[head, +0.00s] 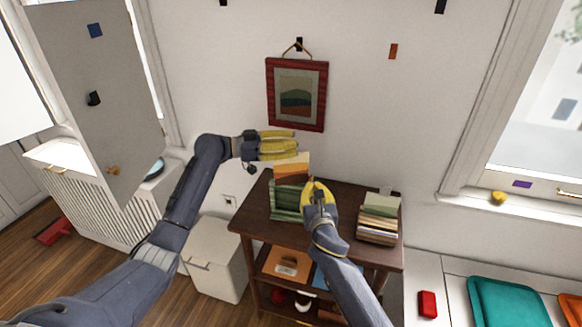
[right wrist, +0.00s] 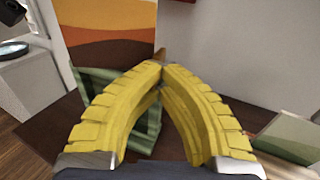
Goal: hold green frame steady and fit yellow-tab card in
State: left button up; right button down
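The green frame (head: 287,214) stands on the dark wooden table, and its green bars show behind my fingers in the right wrist view (right wrist: 92,78). The card (head: 292,170), banded orange, cream and brown, is upright directly above the frame; its lower edge meets the frame's top, and I cannot tell whether it sits inside. My left gripper (head: 290,146) is open, just above the card's top edge; contact is unclear.
A stack of cards or books (head: 378,225) stands on the table's (head: 340,262) right side. A red-framed picture (head: 297,94) hangs on the wall behind. A white bin (head: 216,262) is left of the table. A teal tray (head: 508,302) lies at lower right.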

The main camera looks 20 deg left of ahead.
pick_arm(q)
grip_shut()
dwell(0.3)
notch_tip(320, 180, up, 14)
jog(key=w+g, duration=0.1)
jog(key=w, duration=0.1)
jog(key=shift+s+a+f+m+g+h, duration=0.1)
jog(key=shift+s+f+m+g+h, duration=0.2)
jog(key=shift+f+m+g, duration=0.7)
jog(key=shift+s+a+f+m+g+h, duration=0.1)
jog(key=shift+s+f+m+g+h, duration=0.25)
jog(key=shift+f+g, duration=0.7)
jog(key=shift+s+a+f+m+g+h, duration=0.1)
jog(key=shift+s+f+m+g+h, duration=0.4)
jog(key=shift+f, duration=0.95)
jog(key=shift+w+m+y, duration=0.25)
